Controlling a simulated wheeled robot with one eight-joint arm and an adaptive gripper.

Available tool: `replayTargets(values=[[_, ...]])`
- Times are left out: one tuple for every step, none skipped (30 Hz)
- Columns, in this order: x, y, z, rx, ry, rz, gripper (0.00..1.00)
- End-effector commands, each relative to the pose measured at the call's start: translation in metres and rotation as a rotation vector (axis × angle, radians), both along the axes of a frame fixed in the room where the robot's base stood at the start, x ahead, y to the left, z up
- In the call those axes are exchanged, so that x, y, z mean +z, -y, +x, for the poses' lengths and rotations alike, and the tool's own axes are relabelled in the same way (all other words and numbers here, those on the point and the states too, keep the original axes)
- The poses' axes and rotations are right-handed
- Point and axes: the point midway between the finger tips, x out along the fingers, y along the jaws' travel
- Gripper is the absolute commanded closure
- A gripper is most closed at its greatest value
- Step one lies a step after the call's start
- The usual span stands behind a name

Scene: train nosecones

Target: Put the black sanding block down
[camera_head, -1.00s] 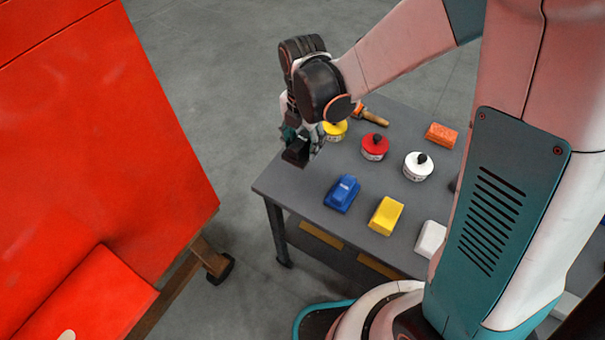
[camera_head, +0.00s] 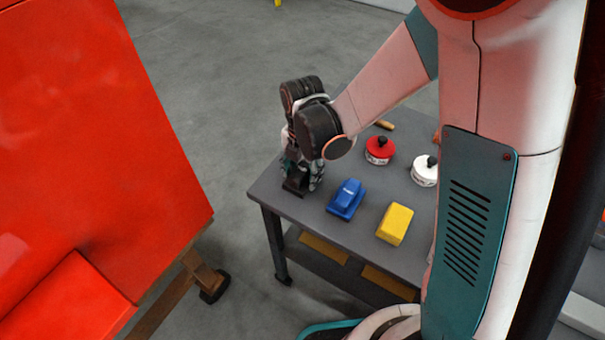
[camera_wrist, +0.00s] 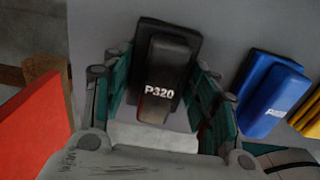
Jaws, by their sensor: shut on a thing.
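The black sanding block (camera_wrist: 165,75), marked P320, is between the fingers of my gripper (camera_wrist: 160,100) in the wrist view. My gripper is shut on it. In the head view my gripper (camera_head: 303,183) points down at the near left corner of the grey table (camera_head: 320,222), and the black block (camera_head: 294,188) shows low under it, at or just above the tabletop. I cannot tell whether it touches the surface.
A blue block (camera_head: 346,199) lies close to the right of my gripper, with a yellow block (camera_head: 395,223) beyond it. A red-topped tin (camera_head: 379,150) and a white tin (camera_head: 425,171) stand farther back. A large red panel (camera_head: 90,140) rises to the left, apart from the table.

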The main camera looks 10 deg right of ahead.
Motion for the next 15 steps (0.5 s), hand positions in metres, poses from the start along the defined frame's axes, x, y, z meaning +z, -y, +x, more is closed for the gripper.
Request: replayTargets(values=[[0.0014,0.0000,0.0000,0.000,0.000,0.000,0.69],[0.0016,0.0001,-0.0001,0.000,0.000,0.000,0.69],[0.0017,0.0001,-0.0001,0.000,0.000,0.000,0.69],[0.0017,0.0001,-0.0001,0.000,0.000,0.000,0.69],[0.0013,0.0001,-0.0001,0.000,0.000,0.000,0.69],[0.0002,0.0000,-0.0001,0.000,0.000,0.000,0.69],[-0.0010,-0.0001,-0.0001,0.000,0.000,0.000,0.69],[-0.0021,0.0001,-0.0001,0.000,0.000,0.000,0.69],[-0.0033,0.0000,-0.0001,0.000,0.000,0.000,0.69],[-0.0022,0.0000,-0.0001,0.000,0.000,0.000,0.39],[-0.0019,0.0001,-0.0001,0.000,0.000,0.000,0.33],[-0.0017,0.0000,0.0000,0.000,0.000,0.000,0.26],[-0.0017,-0.0001,-0.0001,0.000,0.000,0.000,0.26],[-0.0017,-0.0001,-0.0001,0.000,0.000,0.000,0.26],[-0.0016,0.0000,0.0000,0.000,0.000,0.000,0.26]])
